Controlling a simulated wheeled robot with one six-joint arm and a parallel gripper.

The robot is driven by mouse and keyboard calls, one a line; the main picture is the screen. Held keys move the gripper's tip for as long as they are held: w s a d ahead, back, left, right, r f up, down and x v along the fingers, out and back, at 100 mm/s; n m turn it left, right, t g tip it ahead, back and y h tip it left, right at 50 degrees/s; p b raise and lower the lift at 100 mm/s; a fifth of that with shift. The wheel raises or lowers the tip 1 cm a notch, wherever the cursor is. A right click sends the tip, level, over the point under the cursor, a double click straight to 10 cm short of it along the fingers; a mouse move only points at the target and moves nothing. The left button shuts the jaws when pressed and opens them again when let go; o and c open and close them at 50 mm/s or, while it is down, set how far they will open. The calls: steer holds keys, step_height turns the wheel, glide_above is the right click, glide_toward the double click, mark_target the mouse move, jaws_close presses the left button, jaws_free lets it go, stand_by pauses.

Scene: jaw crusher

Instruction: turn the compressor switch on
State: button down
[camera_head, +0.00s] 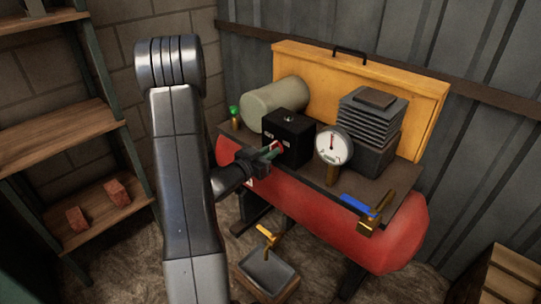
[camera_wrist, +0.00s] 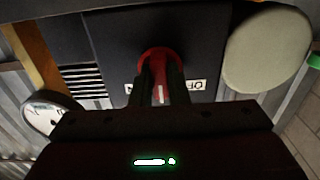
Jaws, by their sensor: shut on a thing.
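The compressor switch is a round red knob (camera_head: 279,146) on the front of a black box (camera_head: 290,125) on top of the compressor. My gripper (camera_head: 271,151) reaches it from the left, with its fingers at the knob. In the wrist view the red knob (camera_wrist: 158,57) sits between the two dark fingers of my gripper (camera_wrist: 160,78), which are shut on it. A white mark (camera_wrist: 158,94) shows between the fingers. A label reading OFF (camera_wrist: 195,85) lies right of the fingers, and another label, partly hidden, lies left. The fingers cover much of the knob.
The red tank (camera_head: 385,240) carries the black box, a pressure gauge (camera_head: 333,146), a finned motor block (camera_head: 373,120) and a blue-handled valve (camera_head: 357,204). A yellow panel (camera_head: 425,105) stands behind. Shelves (camera_head: 60,140) with bricks stand left. A tray (camera_head: 268,272) sits below.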

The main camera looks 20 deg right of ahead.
steer(key=m+b, duration=0.9)
steer(key=shift+f+b, duration=0.1)
steer(key=shift+b, duration=0.3)
stand_by(0.4)
steer(key=c, duration=1.4)
jaws_free()
steer(key=p+v, duration=0.2)
steer(key=v, duration=1.2)
steer(key=shift+d, duration=0.15)
